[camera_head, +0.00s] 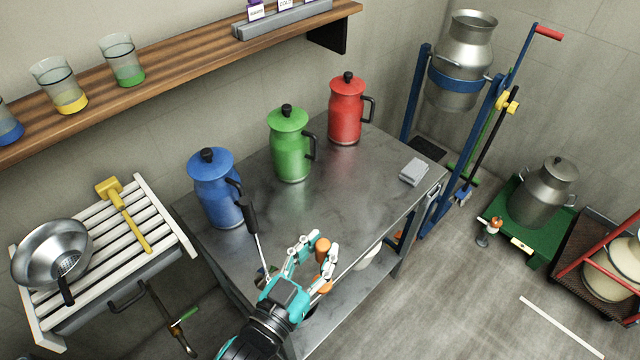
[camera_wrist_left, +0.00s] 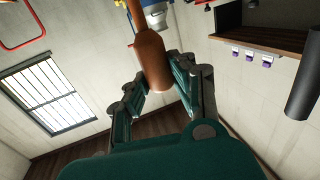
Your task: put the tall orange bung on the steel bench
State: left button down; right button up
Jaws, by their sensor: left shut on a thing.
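My left gripper (camera_head: 312,260) is shut on an orange bung (camera_head: 322,245). It is over or just off the front edge of the steel bench (camera_head: 345,215); I cannot tell the height. A second orange patch shows just below the fingers; I cannot tell whether it is the same bung. In the left wrist view the bung (camera_wrist_left: 152,62) is a long orange-brown cylinder between the two fingers (camera_wrist_left: 155,85). The bench top has bare grey metal in its middle. My right gripper is out of view.
Blue (camera_head: 214,188), green (camera_head: 290,145) and red (camera_head: 346,108) lidded jugs stand along the bench's back. A grey block (camera_head: 413,171) lies at its right end. A black-handled tool (camera_head: 251,218) stands left of my gripper. A slatted rack (camera_head: 95,240) is at the left.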

pick_arm(q)
jog(key=w+f+b, duration=0.2)
jog(key=w+b, duration=0.1)
jog(key=w, duration=0.4)
jog(key=w+f+b, duration=0.3)
jog(key=w+b, duration=0.1)
jog(key=w, duration=0.3)
jog(key=shift+a, duration=0.3)
jog(key=c, duration=1.1)
grip_release()
jog(key=shift+w+f, duration=0.1)
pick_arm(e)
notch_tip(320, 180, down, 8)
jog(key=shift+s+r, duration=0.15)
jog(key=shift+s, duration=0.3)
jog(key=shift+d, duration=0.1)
